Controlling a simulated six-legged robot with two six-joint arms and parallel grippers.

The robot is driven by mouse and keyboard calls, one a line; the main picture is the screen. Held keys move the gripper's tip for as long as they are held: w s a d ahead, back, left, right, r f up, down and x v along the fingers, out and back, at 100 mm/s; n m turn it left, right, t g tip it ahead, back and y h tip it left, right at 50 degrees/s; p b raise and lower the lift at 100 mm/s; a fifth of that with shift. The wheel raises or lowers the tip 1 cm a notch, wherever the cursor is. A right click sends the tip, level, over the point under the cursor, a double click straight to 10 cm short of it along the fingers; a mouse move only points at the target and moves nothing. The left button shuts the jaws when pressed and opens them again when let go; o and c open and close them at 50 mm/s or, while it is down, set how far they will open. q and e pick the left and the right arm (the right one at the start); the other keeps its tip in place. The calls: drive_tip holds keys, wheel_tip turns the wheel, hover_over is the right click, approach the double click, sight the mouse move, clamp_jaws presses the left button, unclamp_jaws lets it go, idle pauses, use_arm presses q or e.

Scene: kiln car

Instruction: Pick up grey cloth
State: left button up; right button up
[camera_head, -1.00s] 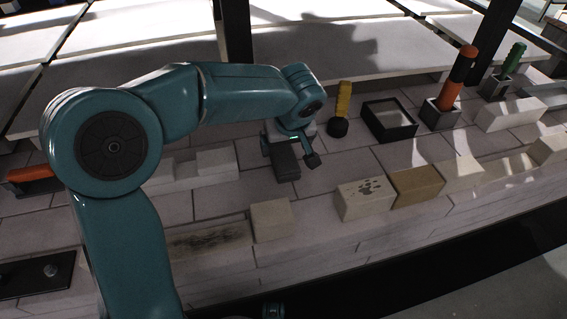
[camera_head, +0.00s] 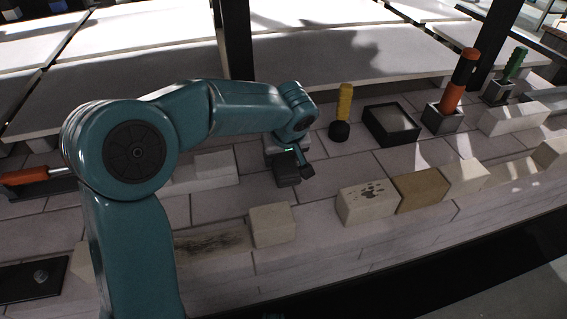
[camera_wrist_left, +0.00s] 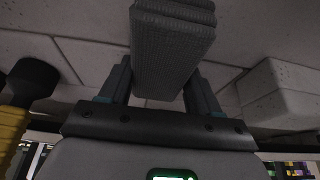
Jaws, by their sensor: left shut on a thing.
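The grey cloth (camera_wrist_left: 172,48) is a folded, ribbed block between the two fingers of my left gripper in the left wrist view. In the head view the cloth (camera_head: 286,172) is a small dark block at the end of my left arm, partly covered by the gripper. My left gripper (camera_head: 294,166) is shut on the cloth, low over the brick surface. I cannot tell whether the cloth still touches the bricks. My right gripper is out of view.
A yellow-handled tool with a black head (camera_head: 341,122) stands right of the gripper, near a black-rimmed tray (camera_head: 391,124). An orange-handled tool (camera_head: 460,80) stands in a grey holder farther right. Pale blocks (camera_head: 271,225) line the front. Bare bricks lie around the gripper.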

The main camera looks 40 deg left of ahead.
use_arm(q)
wheel_tip(320, 180, up, 10)
drive_tip(key=p, duration=0.4)
drive_tip(key=shift+p, duration=0.3)
drive_tip(key=o, duration=0.5)
drive_tip(key=shift+c, duration=0.2)
drive_tip(key=c, duration=0.7)
